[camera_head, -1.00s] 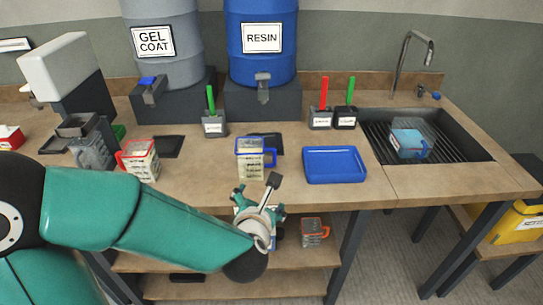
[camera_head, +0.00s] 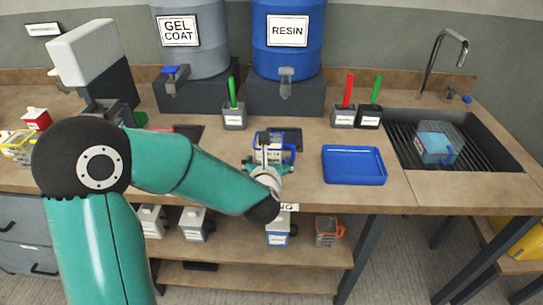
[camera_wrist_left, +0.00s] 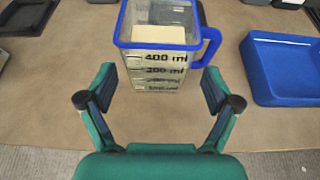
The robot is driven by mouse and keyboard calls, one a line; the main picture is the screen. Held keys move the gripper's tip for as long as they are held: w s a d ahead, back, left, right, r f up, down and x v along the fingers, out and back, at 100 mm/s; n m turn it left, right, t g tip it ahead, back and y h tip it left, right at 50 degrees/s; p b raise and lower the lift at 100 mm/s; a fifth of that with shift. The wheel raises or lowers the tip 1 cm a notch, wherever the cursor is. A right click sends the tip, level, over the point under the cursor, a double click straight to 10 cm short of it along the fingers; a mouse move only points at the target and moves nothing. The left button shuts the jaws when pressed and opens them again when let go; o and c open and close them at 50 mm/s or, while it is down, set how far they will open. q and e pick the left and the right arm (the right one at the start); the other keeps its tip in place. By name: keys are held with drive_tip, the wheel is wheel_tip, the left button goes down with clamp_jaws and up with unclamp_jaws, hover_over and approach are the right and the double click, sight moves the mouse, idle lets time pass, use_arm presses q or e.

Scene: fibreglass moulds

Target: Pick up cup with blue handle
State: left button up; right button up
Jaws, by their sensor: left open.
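The cup with the blue handle (camera_wrist_left: 158,62) is a clear measuring cup with a blue rim, ml markings and pale contents. It stands upright on the bench, its handle toward the right in the left wrist view. My left gripper (camera_wrist_left: 157,100) is open, its fingers apart on the near side of the cup, with nothing between the fingertips. In the head view my left gripper (camera_head: 268,160) covers much of the cup, and the blue rim and handle (camera_head: 288,154) show around it. My right gripper is not in view.
A blue tray (camera_head: 354,166) lies right of the cup. A dark flat piece (camera_head: 290,136) lies behind it. Tool holders (camera_head: 234,119) and the resin barrel (camera_head: 288,45) stand at the back. The sink (camera_head: 490,150) is at right. The bench's front edge is near my gripper.

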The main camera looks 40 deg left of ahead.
use_arm(q)
drive_tip(key=shift+w+a+f+p, duration=0.2)
drive_tip(key=shift+w+a+p, duration=0.15)
drive_tip(key=shift+w+a, duration=0.1)
drive_tip(key=p+x, duration=0.1)
drive_tip(key=x, duration=0.3)
drive_tip(key=c, duration=1.1)
drive_tip(key=shift+c, duration=1.2)
drive_tip(key=shift+r, duration=0.1)
